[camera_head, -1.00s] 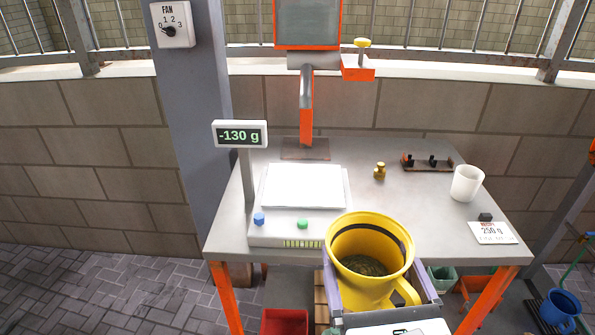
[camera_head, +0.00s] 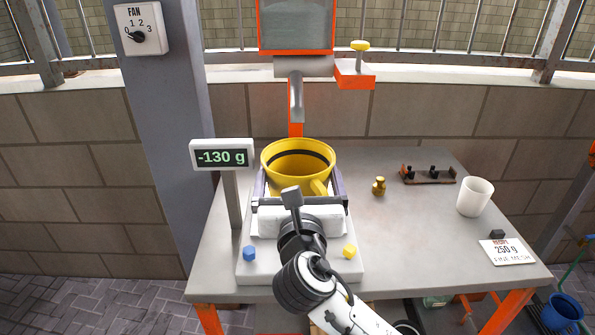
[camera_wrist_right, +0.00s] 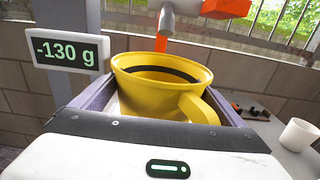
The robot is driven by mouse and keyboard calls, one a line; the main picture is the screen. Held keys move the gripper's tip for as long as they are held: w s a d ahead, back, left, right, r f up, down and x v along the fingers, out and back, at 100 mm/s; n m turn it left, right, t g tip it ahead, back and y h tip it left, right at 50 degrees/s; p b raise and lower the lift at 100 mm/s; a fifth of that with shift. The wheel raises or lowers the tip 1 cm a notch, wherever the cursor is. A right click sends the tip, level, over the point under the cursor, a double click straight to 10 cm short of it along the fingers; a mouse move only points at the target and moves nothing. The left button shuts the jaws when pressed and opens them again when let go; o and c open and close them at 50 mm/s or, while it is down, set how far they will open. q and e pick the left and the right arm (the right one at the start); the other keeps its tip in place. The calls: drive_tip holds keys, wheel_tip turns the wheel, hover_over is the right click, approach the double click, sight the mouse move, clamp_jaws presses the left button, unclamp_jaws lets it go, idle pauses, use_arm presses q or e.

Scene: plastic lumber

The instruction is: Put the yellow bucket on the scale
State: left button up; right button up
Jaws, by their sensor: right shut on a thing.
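The yellow bucket (camera_head: 298,155) is upright between the two fingers of my right gripper (camera_head: 300,184), which is shut on it. Its handle points toward me and to the right. It is over the scale (camera_head: 256,272); the gripper and arm hide most of the white pan, and I cannot tell whether the bucket touches it. The scale display (camera_head: 222,157) reads -130 g. The right wrist view shows the bucket (camera_wrist_right: 150,92) between the fingers and the same reading on the display (camera_wrist_right: 68,50). My left gripper is not in view.
A brass weight (camera_head: 379,186), a weight rack (camera_head: 428,175), a white cup (camera_head: 475,197) and a 250 g card (camera_head: 507,252) are on the table's right side. An orange post (camera_head: 296,100) stands behind the scale.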

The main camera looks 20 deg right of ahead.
sight(298, 169)
drive_tip(key=x, duration=0.6)
drive_tip(key=shift+w+f+b, duration=0.1)
drive_tip(key=shift+f+b, duration=0.25)
drive_tip(key=shift+f, duration=1.5)
drive_tip(key=o, duration=0.8)
drive_tip(key=shift+f, duration=0.1)
drive_tip(key=shift+o, duration=0.5)
drive_tip(key=v, duration=1.2)
drive_tip(key=shift+r, duration=0.25)
